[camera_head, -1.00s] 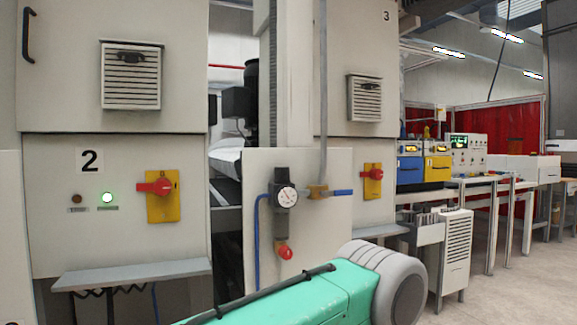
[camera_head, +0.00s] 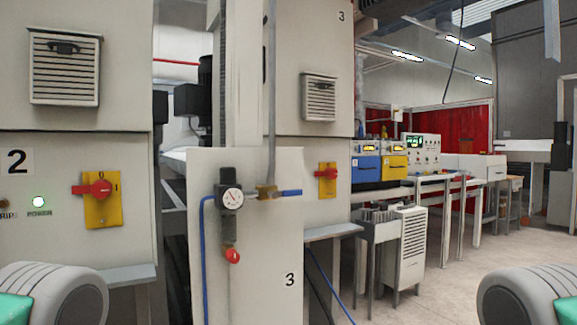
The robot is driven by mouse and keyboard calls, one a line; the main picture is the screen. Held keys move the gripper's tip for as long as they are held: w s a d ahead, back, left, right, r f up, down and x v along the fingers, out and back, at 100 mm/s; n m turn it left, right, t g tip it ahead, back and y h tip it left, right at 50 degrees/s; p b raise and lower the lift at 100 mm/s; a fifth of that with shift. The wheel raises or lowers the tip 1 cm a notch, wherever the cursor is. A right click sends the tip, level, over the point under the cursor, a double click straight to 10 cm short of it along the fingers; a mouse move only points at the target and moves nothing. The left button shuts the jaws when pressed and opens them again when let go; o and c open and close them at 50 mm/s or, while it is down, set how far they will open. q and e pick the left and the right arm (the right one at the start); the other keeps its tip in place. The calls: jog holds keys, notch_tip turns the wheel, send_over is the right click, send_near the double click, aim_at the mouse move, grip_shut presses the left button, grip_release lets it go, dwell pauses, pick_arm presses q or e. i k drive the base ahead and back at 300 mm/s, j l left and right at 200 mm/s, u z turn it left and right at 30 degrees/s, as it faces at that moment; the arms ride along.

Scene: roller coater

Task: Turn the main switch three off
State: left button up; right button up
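Main switch three is the red rotary handle on a yellow plate (camera_head: 326,180), on the grey cabinet marked 3 (camera_head: 313,75), right of the picture's middle. Its red handle lies roughly level. A similar red and yellow switch (camera_head: 102,199) sits nearer, on the cabinet marked 2 at the left. Parts of my arms show at the lower left and lower right corners. Neither gripper is in view, and neither arm touches a switch.
A pale panel (camera_head: 262,225) with a gauge (camera_head: 230,199), red knob and blue hose stands left of switch three. A grey ledge (camera_head: 333,232) juts out below the switch. Benches with blue and yellow units (camera_head: 366,168) stand to the right. Open floor (camera_head: 440,290) lies at the front right.

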aim_at(329, 172)
jog(key=i+l, duration=0.7)
jog(key=l, duration=0.15)
jog(key=i+l, duration=0.7)
jog(key=l, duration=0.15)
jog(key=i+l, duration=0.65)
jog(key=l, duration=0.25)
jog(key=z, duration=0.05)
